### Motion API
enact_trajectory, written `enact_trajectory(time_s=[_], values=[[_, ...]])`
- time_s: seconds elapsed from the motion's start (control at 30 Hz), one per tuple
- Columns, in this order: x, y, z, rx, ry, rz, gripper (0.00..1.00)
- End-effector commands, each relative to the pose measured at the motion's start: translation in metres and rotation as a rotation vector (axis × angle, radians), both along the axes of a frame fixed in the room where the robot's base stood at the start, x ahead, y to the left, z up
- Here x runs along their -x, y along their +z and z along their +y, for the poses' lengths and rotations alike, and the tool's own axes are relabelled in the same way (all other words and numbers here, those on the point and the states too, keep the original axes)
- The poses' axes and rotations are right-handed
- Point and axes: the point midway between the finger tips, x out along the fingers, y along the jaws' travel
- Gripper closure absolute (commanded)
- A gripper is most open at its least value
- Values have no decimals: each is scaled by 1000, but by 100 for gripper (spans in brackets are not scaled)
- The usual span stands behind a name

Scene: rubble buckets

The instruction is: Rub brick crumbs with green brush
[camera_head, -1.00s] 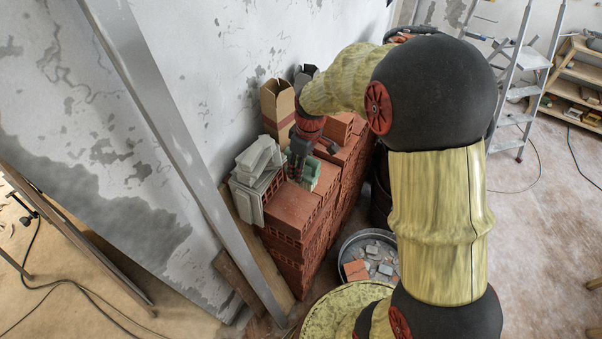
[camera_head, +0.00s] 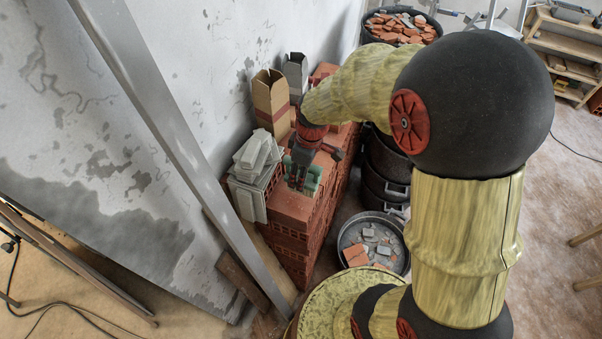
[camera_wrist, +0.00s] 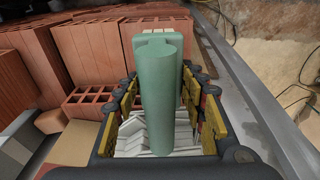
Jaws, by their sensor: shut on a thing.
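The green brush shows in the wrist view (camera_wrist: 162,95), its rounded handle running between the yellow-padded fingers of my gripper (camera_wrist: 158,88). In the head view my gripper (camera_head: 297,180) points down over the front end of the brick stack (camera_head: 293,205), shut on the brush. A little of the green brush (camera_head: 312,180) shows beside the fingers there. Its bristles are hidden, so I cannot tell whether they touch the bricks. I cannot make out brick crumbs on the stack's top.
Pale blocks (camera_head: 255,165) stand left of the gripper, and an open cardboard box (camera_head: 271,98) stands behind it by the wall. A bucket of rubble (camera_head: 345,235) is right of the stack; another (camera_head: 369,36) stands at the back. A metal beam (camera_head: 190,140) leans at left.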

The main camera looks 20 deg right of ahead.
Motion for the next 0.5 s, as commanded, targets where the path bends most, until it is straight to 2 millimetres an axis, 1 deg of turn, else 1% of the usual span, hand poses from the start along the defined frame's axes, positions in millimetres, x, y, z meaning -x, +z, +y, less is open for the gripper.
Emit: enact_trajectory(time_s=[0.03,0.5], values=[[0,-7,0,0,0,0,95],[0,-65,0,0,0,0,95]])
